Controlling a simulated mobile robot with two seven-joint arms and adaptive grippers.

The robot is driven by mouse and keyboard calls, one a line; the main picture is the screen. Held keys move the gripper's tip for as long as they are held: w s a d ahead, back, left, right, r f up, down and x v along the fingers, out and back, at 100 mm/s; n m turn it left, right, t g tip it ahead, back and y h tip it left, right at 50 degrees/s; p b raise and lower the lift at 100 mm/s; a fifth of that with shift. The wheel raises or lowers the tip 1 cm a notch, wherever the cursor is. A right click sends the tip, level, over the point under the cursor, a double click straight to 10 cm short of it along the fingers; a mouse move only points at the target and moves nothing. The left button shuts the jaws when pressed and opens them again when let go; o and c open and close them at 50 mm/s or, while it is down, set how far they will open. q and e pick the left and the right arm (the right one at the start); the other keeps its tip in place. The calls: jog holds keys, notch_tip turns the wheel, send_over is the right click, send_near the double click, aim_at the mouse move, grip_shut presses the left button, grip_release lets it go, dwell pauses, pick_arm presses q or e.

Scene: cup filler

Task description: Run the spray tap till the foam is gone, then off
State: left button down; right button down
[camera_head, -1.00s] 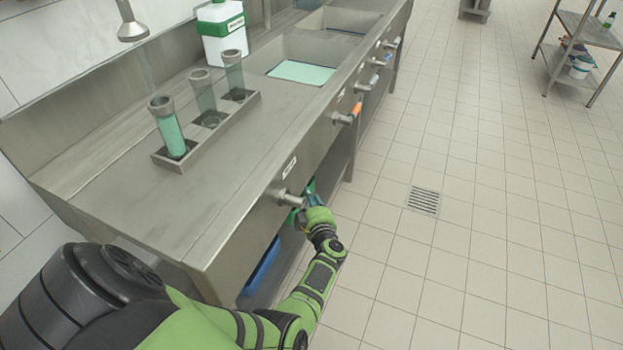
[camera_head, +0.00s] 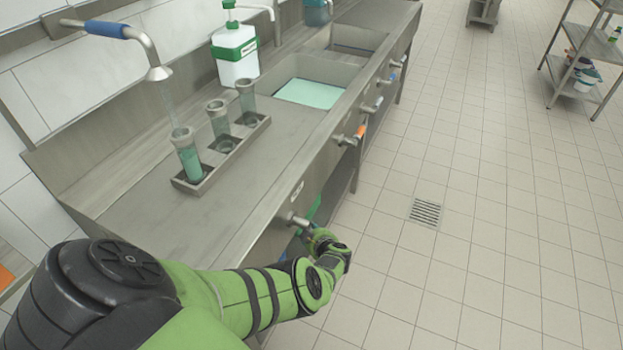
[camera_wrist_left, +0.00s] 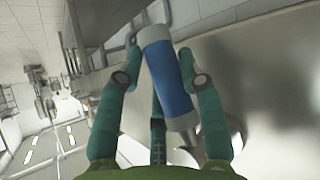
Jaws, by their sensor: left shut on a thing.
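The tap (camera_head: 140,45) with a blue sleeve hangs from the wall at the upper left. A thin stream falls from its head into the nearest clear tube (camera_head: 184,150), which holds teal liquid. Foam cannot be told apart in it. Two more tubes (camera_head: 218,120) (camera_head: 246,97) stand behind it in a metal rack (camera_head: 192,188). My left gripper (camera_head: 314,232) is at the valve on the counter's front face. In the left wrist view its teal fingers (camera_wrist_left: 158,65) are shut on a blue handle (camera_wrist_left: 166,82). My right gripper is out of view.
A basin (camera_head: 308,93) with pale green contents lies farther along the counter, beside a white and green jug (camera_head: 236,55). An orange-marked valve (camera_head: 350,137) and other valves line the front. The tiled floor (camera_head: 480,220) at right is open around a drain (camera_head: 425,212).

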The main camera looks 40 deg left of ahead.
pick_arm(q)
jog(key=shift+w+a+r, duration=0.1)
jog(key=shift+a+r, duration=0.05)
jog(key=shift+r, duration=0.05)
jog(key=c, duration=0.8)
grip_release()
jog(key=shift+o, duration=0.2)
jog(key=shift+f, duration=0.15)
